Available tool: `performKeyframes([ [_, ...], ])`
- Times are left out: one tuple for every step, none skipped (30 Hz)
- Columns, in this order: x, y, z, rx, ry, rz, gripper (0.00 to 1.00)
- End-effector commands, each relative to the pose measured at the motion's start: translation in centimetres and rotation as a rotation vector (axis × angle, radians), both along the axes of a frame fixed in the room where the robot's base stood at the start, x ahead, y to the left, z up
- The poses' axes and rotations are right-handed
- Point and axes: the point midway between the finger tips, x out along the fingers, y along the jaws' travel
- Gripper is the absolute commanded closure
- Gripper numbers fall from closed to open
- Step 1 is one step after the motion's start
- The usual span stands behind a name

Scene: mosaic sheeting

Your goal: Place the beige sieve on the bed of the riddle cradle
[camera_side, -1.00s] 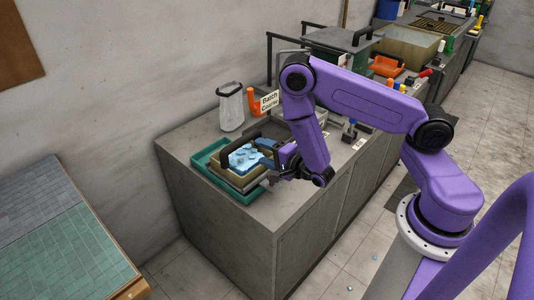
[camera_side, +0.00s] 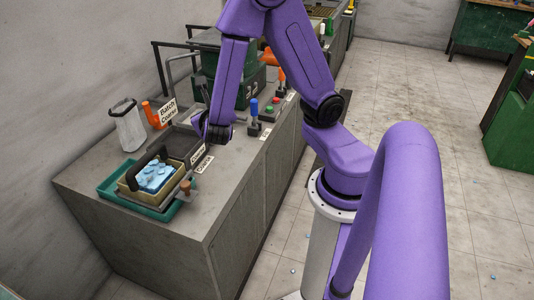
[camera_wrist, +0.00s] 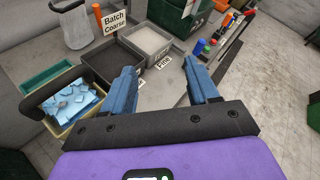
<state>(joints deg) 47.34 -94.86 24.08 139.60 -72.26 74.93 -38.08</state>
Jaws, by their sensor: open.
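The beige sieve (camera_side: 136,196) has a black arched handle and holds light blue pieces. In the wrist view the blue pieces (camera_wrist: 76,103) lie at the left, outside my jaws. My gripper (camera_wrist: 163,82) is open and empty, with blue fingers, to the right of the sieve and apart from it. The side view partly hides it behind my arm. I cannot tell for sure which part is the riddle cradle or its bed.
Dark bins (camera_wrist: 112,68) marked Coarse and Fine stand beside the sieve, one with pale grit. A green machine (camera_side: 252,92) and a blue-topped lever (camera_side: 254,108) are farther along. Grey bench top is clear in front.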

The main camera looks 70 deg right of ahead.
Motion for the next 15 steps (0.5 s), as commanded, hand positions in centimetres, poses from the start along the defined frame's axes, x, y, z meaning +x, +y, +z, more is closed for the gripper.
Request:
performKeyframes([
  [-1.6, 0.2, 0.2, 0.121, -0.045, -0.079, 0.41],
  [-2.5, 0.4, 0.2, 0.189, -0.067, -0.129, 0.41],
  [-3.8, 0.7, 0.1, 0.284, -0.096, -0.199, 0.41],
  [-4.8, 1.0, -0.1, 0.354, -0.115, -0.252, 0.41],
  [-5.8, 1.4, -0.2, 0.425, -0.133, -0.305, 0.41],
  [-7.1, 2.0, -0.3, 0.520, -0.154, -0.378, 0.41],
  [-8.1, 2.5, -0.5, 0.590, -0.168, -0.433, 0.41],
  [-9.1, 3.1, -0.6, 0.659, -0.180, -0.489, 0.41],
  [-10.3, 4.0, -0.7, 0.753, -0.194, -0.566, 0.41],
  [-11.3, 4.7, -0.7, 0.821, -0.201, -0.624, 0.41],
  [-12.2, 5.4, -0.7, 0.885, -0.206, -0.685, 0.41],
  [-13.4, 6.4, -0.6, 0.969, -0.209, -0.764, 0.41],
  [-14.3, 7.2, -0.5, 1.027, -0.209, -0.822, 0.41],
  [-15.1, 7.9, -0.4, 1.081, -0.207, -0.878, 0.41],
  [-16.0, 8.9, -0.2, 1.146, -0.203, -0.950, 0.41],
])
